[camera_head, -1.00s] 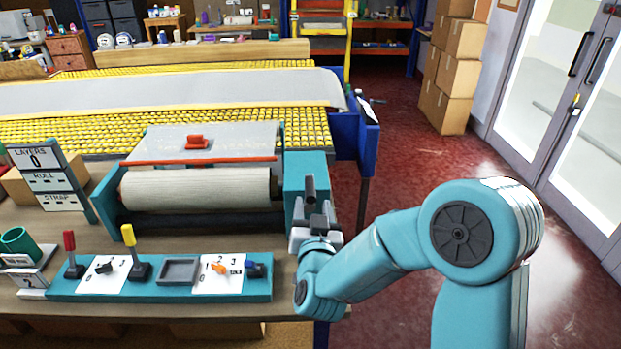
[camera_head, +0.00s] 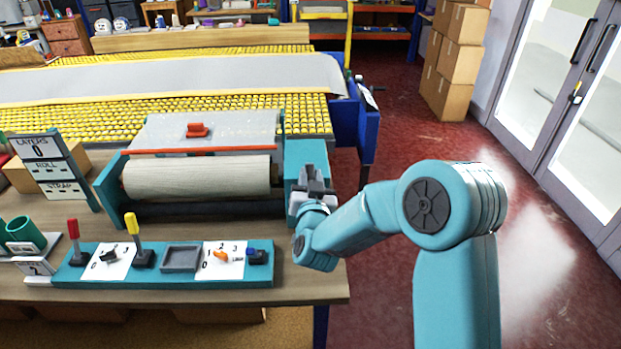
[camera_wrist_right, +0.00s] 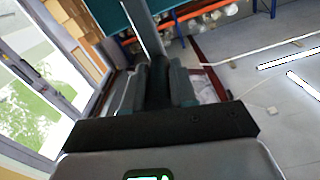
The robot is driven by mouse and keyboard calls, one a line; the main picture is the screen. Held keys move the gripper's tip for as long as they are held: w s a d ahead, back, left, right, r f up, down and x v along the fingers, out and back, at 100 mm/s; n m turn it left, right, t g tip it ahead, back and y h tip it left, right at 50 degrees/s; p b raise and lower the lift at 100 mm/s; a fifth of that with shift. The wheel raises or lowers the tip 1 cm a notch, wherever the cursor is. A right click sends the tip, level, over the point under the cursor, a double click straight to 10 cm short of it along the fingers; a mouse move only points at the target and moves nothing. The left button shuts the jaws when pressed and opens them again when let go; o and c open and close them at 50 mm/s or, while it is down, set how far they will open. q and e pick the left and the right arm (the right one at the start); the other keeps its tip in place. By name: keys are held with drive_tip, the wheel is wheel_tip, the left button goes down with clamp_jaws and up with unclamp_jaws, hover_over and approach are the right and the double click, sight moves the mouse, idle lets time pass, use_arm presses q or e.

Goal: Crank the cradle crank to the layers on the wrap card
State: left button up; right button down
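The roll cradle (camera_head: 107,190) holds a pale rolled rug (camera_head: 195,177) on the bench. Its crank is on the teal housing (camera_head: 303,152) at the cradle's right end, mostly hidden by my right gripper (camera_head: 314,182). In the right wrist view, the gripper fingers (camera_wrist_right: 163,88) stand close on both sides of the dark crank handle (camera_wrist_right: 157,82), and a pale bar runs up beyond it. The display board (camera_head: 40,148) reads LAYERS 0, with dashes for ROLL and STRAP. A small white card (camera_head: 36,267) at the lower left shows a 2, partly unreadable. My left gripper is out of view.
A green cup (camera_head: 26,232) stands left. Red floor (camera_head: 400,150) is open right of the bench.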

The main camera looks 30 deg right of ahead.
drive_tip(key=s+d+f+m+b, duration=0.2)
drive_tip(key=m+b, duration=0.6)
drive_tip(key=b, duration=0.8)
drive_tip(key=s+d+f+m+b, duration=0.2)
drive_tip(key=d+f+m+b, duration=0.3)
drive_tip(key=m+b, duration=0.4)
drive_tip(key=shift+s+d+f+b, duration=0.35)
drive_tip(key=shift+f+b, duration=0.4)
drive_tip(key=shift+b, duration=2.6)
drive_tip(key=c, duration=0.9)
unclamp_jaws()
drive_tip(key=shift+s+r, duration=0.15)
drive_tip(key=shift+a, duration=0.1)
